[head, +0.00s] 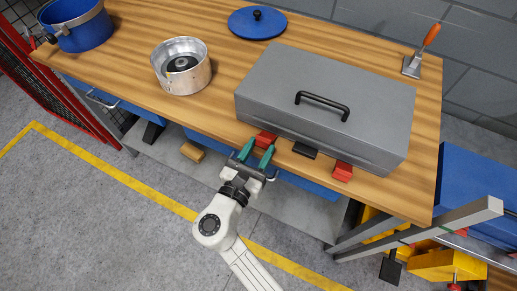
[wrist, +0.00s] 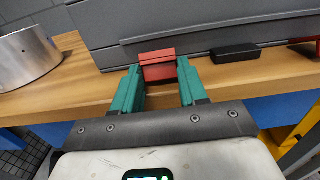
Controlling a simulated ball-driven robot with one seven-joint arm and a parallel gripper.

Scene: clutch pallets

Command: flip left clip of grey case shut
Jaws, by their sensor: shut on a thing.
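The grey case (head: 330,90) lies lid down on the wooden workbench, with a black handle on its lid. Its left clip (head: 265,138) is a red tab on the front face, and it also shows in the wrist view (wrist: 157,57). My gripper (head: 257,153) has its two teal fingers on either side of this clip, shut on it. In the wrist view my gripper (wrist: 158,80) reaches the clip from the front, with the clip's lower part between the fingertips. I cannot tell the clip's exact angle.
A black catch (head: 305,150) and a red right clip (head: 342,171) sit further right on the case front. A metal drum (head: 181,66), blue pot (head: 76,25), blue lid (head: 257,22) and orange-handled scraper (head: 420,52) stand on the bench. Bench between drum and case is clear.

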